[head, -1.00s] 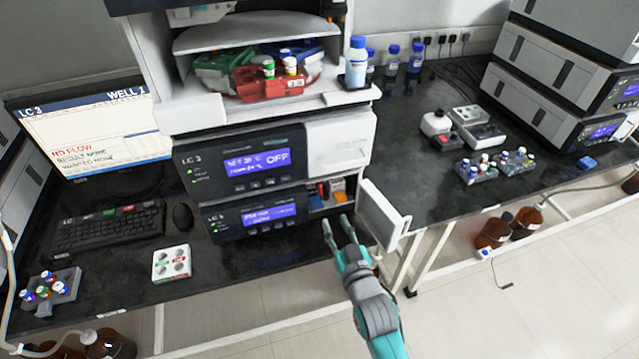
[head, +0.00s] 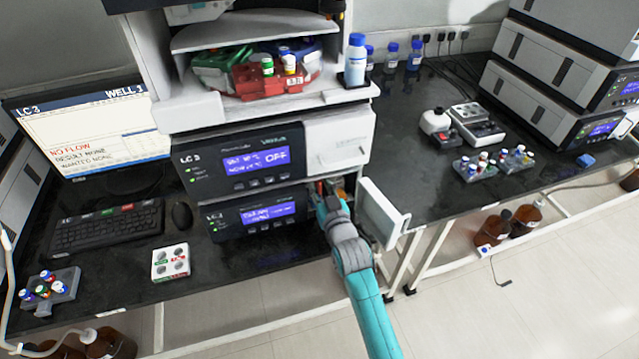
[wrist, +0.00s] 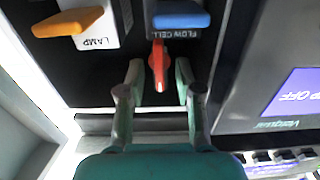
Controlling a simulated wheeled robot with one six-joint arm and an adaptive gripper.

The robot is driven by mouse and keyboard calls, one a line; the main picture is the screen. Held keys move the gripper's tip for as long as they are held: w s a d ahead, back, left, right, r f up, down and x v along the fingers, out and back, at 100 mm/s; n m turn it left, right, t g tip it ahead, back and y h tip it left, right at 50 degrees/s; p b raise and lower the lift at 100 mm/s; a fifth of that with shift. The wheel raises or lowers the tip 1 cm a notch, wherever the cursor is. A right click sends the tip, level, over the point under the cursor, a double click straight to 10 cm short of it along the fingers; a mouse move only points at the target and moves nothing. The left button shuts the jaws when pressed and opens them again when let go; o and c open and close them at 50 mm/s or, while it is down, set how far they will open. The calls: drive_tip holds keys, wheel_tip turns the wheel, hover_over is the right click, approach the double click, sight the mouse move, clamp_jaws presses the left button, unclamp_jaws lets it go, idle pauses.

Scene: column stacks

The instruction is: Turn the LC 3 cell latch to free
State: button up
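The LC 3 cell latch appears to be the red lever (wrist: 157,62) in the wrist view, beside the blue handle (wrist: 180,20) labelled FLOW CELL. My gripper (wrist: 156,75) is open, with its fingertips on either side of the red lever and gaps showing between them. In the head view my gripper (head: 325,196) reaches into the open bay of the lower LC 3 module (head: 258,214). The gripper and arm hide most of the bay and the lever there.
An orange handle (wrist: 68,22) labelled LAMP sits left of the flow cell in the wrist view. The open white door (head: 383,212) stands close to the right of my arm.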

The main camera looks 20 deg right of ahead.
drive_tip(key=shift+w, duration=0.35)
drive_tip(key=shift+c, duration=0.2)
clamp_jaws()
drive_tip(key=shift+m, duration=0.3)
drive_tip(key=m, duration=0.4)
drive_tip(key=shift+d, duration=0.25)
drive_tip(key=m, duration=0.5)
drive_tip(key=shift+d+f+m, duration=0.25)
drive_tip(key=shift+m, duration=0.15)
